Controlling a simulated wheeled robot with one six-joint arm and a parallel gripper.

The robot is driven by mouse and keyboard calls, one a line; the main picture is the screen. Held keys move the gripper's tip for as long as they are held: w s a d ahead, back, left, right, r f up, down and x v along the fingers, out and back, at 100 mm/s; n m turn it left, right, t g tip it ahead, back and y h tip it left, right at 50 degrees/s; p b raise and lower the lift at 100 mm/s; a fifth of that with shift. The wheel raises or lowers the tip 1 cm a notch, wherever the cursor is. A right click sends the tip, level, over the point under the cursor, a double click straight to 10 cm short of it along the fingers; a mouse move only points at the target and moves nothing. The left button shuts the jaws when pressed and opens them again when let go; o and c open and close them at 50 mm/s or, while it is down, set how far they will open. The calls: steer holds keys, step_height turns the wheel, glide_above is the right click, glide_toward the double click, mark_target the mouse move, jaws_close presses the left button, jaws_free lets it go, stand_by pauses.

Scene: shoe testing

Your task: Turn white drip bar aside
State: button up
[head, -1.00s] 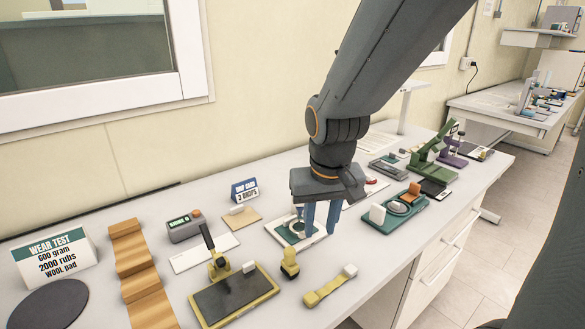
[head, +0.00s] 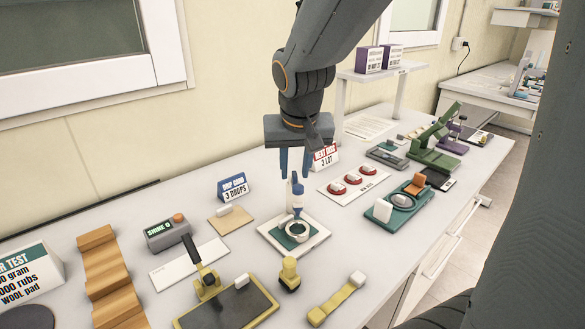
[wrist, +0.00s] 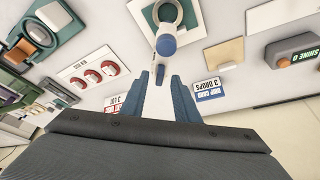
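The white drip bar (head: 290,190) stands at the back of a white-edged tray (head: 268,228). A blue-and-white dropper (head: 298,203) is at its front, over a metal ring (head: 297,229) on a green pad. My gripper (head: 295,176) points down just above and behind the dropper, with its two blue fingers apart. In the wrist view the fingers (wrist: 158,80) lie either side of a white strip, with the dropper (wrist: 166,42) beyond their tips. I cannot tell whether that strip is the bar or the table, or whether a finger touches the bar.
A drop card sign (head: 232,187) and a beige card (head: 222,221) are left of the tray. A card with red discs (head: 352,181) and a teal fixture (head: 380,210) are on the right. A yellow-framed slab (head: 228,310) is in front.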

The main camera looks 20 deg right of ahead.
steer(key=shift+w+f, duration=0.15)
steer(key=shift+f, duration=0.3)
jaws_close()
